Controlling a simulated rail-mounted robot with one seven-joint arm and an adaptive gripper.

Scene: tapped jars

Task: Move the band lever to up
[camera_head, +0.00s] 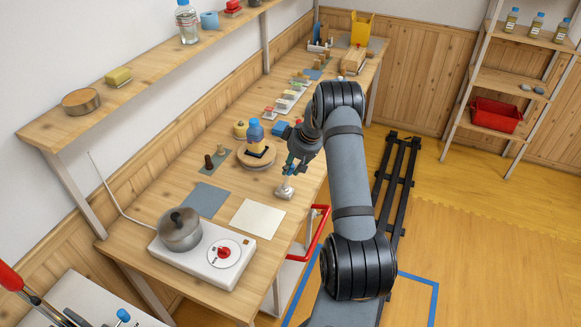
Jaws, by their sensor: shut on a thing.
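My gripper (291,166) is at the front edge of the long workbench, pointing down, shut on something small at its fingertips. A small pale metallic fitting (284,191) stands on the bench directly below the fingertips. Its upper part meets the fingers, and I cannot tell whether it is the band lever. No lever is clearly readable as the band lever, and its position cannot be told. The fingers and wrist hide part of this spot.
A cream sheet (257,218) lies nearer, beside a white hotplate (215,271) with a pot (180,232). A red rail (317,235) juts from the bench front.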

